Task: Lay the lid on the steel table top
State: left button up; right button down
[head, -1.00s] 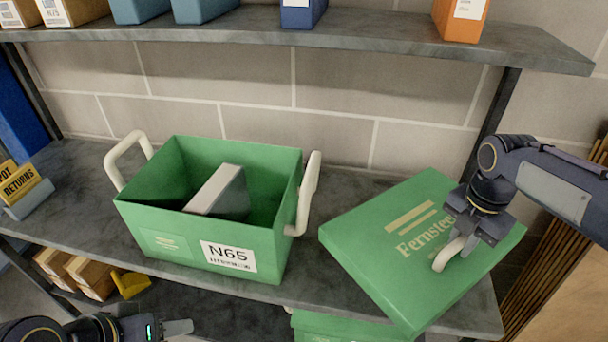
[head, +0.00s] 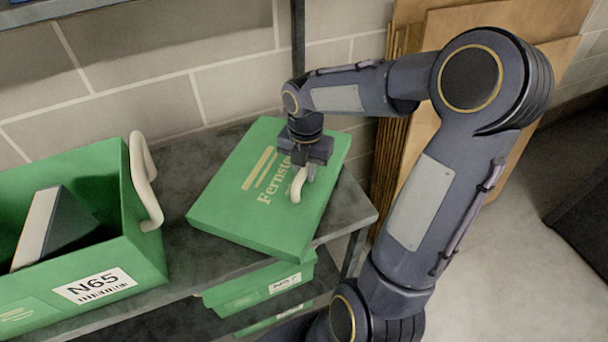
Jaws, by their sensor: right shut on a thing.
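The green lid (head: 243,206), lettered "Fernste…", is in the head view over the right end of a dark grey shelf (head: 190,258). My right gripper (head: 303,172) is above the lid, shut on its pale loop handle (head: 296,187). The lid overhangs the shelf's front edge. I cannot tell whether it touches the shelf. An open green box (head: 152,256) labelled N65 stands on the shelf to the left, with a grey and white object (head: 50,228) inside. My left gripper is out of view. I cannot make out a steel table top for sure.
More green boxes (head: 262,286) sit on the level below the lid. A rack post (head: 298,40) rises behind it. Brown boards (head: 430,40) lean at the wall on the right. The floor (head: 530,270) at right is clear up to a dark object (head: 585,200).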

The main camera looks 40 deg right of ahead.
notch_tip(320, 180, down, 2)
jog(key=shift+f, duration=0.1)
jog(key=c, duration=1.3)
grip_release()
